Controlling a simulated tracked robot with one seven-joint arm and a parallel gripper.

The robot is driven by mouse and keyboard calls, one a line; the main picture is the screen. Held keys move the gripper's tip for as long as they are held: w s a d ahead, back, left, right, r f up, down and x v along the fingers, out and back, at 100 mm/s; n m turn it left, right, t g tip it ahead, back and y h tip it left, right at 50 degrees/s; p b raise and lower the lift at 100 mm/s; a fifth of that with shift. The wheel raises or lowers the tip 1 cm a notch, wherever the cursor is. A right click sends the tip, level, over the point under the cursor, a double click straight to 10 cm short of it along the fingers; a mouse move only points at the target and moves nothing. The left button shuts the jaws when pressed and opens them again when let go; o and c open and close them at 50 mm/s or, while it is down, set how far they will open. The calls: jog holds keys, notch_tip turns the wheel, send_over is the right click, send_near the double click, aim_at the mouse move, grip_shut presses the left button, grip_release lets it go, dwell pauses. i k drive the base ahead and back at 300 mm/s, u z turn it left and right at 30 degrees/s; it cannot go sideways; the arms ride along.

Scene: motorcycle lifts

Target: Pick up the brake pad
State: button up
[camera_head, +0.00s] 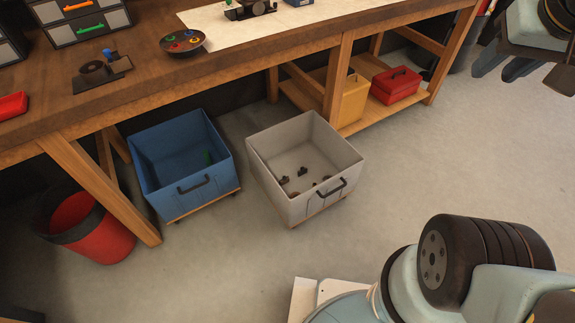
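I cannot single out the brake pad for sure. Several small dark parts (302,172) lie on the floor of the grey crate (290,208), too small to identify. A dark metal part with a blue knob (101,68) sits on the wooden workbench (150,78), and a similar dark part (250,9) is on the white mat (215,24), cut by the top edge. My gripper (535,72) is at the upper right, partly cut by the right edge. Its dark fingers look spread with nothing between them. It is well apart from the crate and both bench parts.
A blue crate (165,190) with a green item stands left of the grey one. A red bin (100,250) is further left. The lower shelf holds a yellow box (353,102) and a red toolbox (396,86). Grey floor is clear in front of the crates.

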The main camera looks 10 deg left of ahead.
aim_at(285, 180)
jog(key=u, duration=0.55)
jog(key=k, duration=1.3)
jog(key=u, duration=0.9)
jog(key=i, duration=1.75)
jog(key=z, duration=0.6)
jog(key=i, duration=0.75)
jog(key=z, duration=0.5)
jog(key=k, duration=0.85)
jog(key=z, duration=0.4)
jog(key=i, duration=0.15)
jog(key=u, duration=0.25)
